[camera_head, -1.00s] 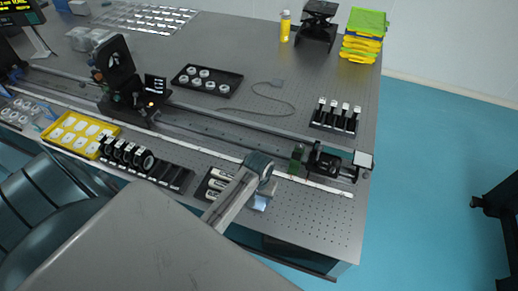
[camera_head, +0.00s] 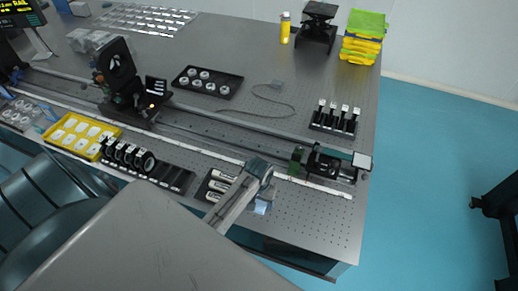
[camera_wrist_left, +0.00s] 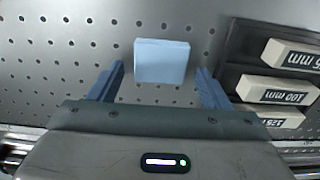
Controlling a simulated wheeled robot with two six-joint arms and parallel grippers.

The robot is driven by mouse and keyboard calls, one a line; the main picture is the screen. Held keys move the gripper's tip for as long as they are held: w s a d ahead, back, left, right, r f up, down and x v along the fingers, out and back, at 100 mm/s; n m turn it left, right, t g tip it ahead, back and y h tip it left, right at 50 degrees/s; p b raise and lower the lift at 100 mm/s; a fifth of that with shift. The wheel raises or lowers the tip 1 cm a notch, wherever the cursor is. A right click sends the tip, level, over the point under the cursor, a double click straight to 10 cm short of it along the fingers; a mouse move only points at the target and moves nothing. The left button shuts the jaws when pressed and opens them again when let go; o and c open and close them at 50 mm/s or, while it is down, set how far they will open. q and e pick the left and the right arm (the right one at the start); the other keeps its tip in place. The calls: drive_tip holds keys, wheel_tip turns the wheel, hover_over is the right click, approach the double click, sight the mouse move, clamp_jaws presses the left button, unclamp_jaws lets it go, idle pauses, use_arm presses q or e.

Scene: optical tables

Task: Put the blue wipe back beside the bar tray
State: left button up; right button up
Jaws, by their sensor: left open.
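The blue wipe (camera_head: 261,208) lies flat on the perforated table, just right of the bar tray, partly covered by my left arm in the head view. In the left wrist view the whole wipe (camera_wrist_left: 162,61) shows as a pale blue square. The bar tray (camera_wrist_left: 233,73) is black and holds white labelled bars; it also shows in the head view (camera_head: 203,192). My left gripper (camera_wrist_left: 160,72) is open, with its blue fingers on either side of the wipe's near part, apart from it in the picture. My right gripper is not in view.
A rail with a mounted optic (camera_head: 325,163) runs behind the wipe. A black tray of lens mounts (camera_head: 177,178) and a yellow tray (camera_head: 84,153) stand to the left. A post holder tray (camera_head: 335,127) is at the right. Bare table lies right of the wipe.

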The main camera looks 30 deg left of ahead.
sight(259, 203)
use_arm(q)
drive_tip(key=shift+r, duration=0.4)
wheel_tip(259, 203, up, 11)
drive_tip(key=b, duration=0.3)
idle(0.8)
